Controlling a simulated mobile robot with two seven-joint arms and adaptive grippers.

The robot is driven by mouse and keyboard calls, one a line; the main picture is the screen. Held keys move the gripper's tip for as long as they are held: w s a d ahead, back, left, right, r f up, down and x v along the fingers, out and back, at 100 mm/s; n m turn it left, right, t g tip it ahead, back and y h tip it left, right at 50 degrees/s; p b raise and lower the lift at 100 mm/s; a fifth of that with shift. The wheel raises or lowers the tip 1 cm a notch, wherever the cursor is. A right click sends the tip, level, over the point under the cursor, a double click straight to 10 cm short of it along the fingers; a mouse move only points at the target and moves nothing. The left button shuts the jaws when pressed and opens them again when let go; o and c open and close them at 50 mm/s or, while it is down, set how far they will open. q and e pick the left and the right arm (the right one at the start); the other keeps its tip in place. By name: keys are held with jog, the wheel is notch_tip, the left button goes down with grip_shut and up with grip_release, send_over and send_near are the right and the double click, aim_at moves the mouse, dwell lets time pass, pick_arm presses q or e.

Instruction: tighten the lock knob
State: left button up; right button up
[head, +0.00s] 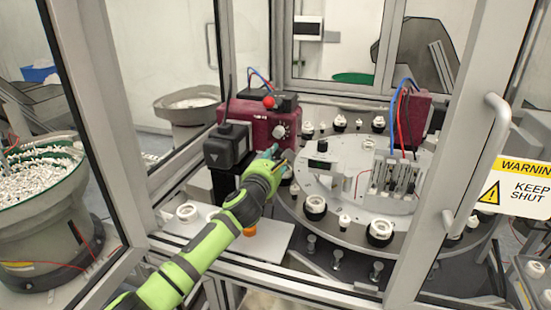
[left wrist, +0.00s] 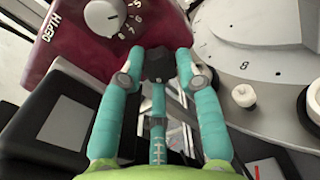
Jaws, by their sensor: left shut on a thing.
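The lock knob (left wrist: 157,66) is a small black lobed knob below the maroon unit's dial in the left wrist view. My left gripper (left wrist: 160,72) has teal fingers closed around it, with one finger on each side and a third below. In the head view my left gripper (head: 277,158) reaches in front of the maroon unit (head: 250,117) and hides the lock knob. A white dial (left wrist: 104,14) marked DEPTH sits above the knob, clear of the fingers. It also shows in the head view (head: 279,131). My right gripper is in neither view.
A round indexing table (head: 345,215) with white and black parts stands right of my gripper. A black box (head: 227,147) is close on the left. Metal door frames (head: 482,150) bound the opening, and a bowl of white caps (head: 40,175) stands far left.

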pick_arm(q)
jog(key=m, duration=0.4)
jog(key=shift+r, duration=0.15)
jog(key=m, duration=0.3)
jog(key=shift+m, duration=0.3)
jog(key=m, duration=0.3)
jog(key=shift+d+m, duration=0.1)
jog(key=shift+m, duration=0.2)
jog(key=m, duration=0.4)
jog(key=shift+m, duration=0.3)
jog(key=m, duration=0.9)
jog(key=shift+f, duration=0.25)
jog(key=shift+s+f+m, duration=0.1)
jog(key=shift+m, duration=0.6)
jog(key=shift+f, duration=0.1)
